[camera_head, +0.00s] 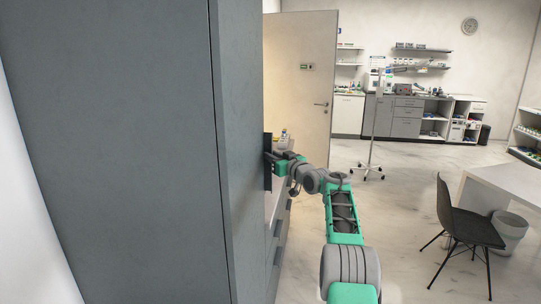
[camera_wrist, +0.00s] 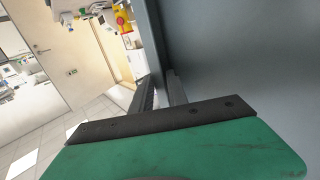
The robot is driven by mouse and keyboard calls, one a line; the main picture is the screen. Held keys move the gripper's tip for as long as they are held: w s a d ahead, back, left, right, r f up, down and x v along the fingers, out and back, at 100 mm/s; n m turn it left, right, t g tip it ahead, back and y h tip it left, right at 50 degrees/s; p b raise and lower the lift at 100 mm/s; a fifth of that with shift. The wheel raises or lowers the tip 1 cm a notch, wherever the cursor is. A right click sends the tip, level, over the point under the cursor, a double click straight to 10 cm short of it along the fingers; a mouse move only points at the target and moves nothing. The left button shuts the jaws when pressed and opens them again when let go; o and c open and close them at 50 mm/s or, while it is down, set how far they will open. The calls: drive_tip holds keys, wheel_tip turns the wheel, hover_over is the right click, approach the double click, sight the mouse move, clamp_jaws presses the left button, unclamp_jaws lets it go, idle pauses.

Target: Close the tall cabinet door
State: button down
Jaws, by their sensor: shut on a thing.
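The tall grey cabinet (camera_head: 110,150) fills the left of the head view. A thin dark seam divides its wide panel from a narrower grey face, the door (camera_head: 238,130); how far it stands open is unclear. A dark upright handle (camera_head: 267,174) sits at the edge of that face. My gripper (camera_head: 272,158) is shut on the handle, with my arm reaching in from the lower right. In the wrist view, my fingers (camera_wrist: 160,90) point along a smooth grey panel (camera_wrist: 240,45) at the right; the grip itself is mostly hidden.
Lower drawers (camera_head: 279,235) stand just past the cabinet, partly behind my arm. A beige room door (camera_head: 305,80) is behind. A wheeled stand (camera_head: 372,130), a black chair (camera_head: 462,225), a white desk (camera_head: 505,182) and a bin (camera_head: 508,232) are to the right. The middle floor is clear.

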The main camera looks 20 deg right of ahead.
drive_tip(key=shift+a+r, duration=0.25)
drive_tip(key=shift+r, duration=0.4)
drive_tip(key=c, duration=1.3)
unclamp_jaws()
drive_tip(key=shift+w+r, duration=0.15)
drive_tip(key=shift+r, duration=0.1)
drive_tip(key=s+b, duration=0.1)
drive_tip(key=s, duration=0.1)
drive_tip(key=s+d+f+b, duration=0.1)
drive_tip(key=s, duration=0.2)
drive_tip(key=s+d+b, duration=0.1)
drive_tip(key=s+b, duration=0.1)
drive_tip(key=s, duration=0.1)
drive_tip(key=shift+d+f, duration=0.25)
drive_tip(key=shift+f, duration=0.1)
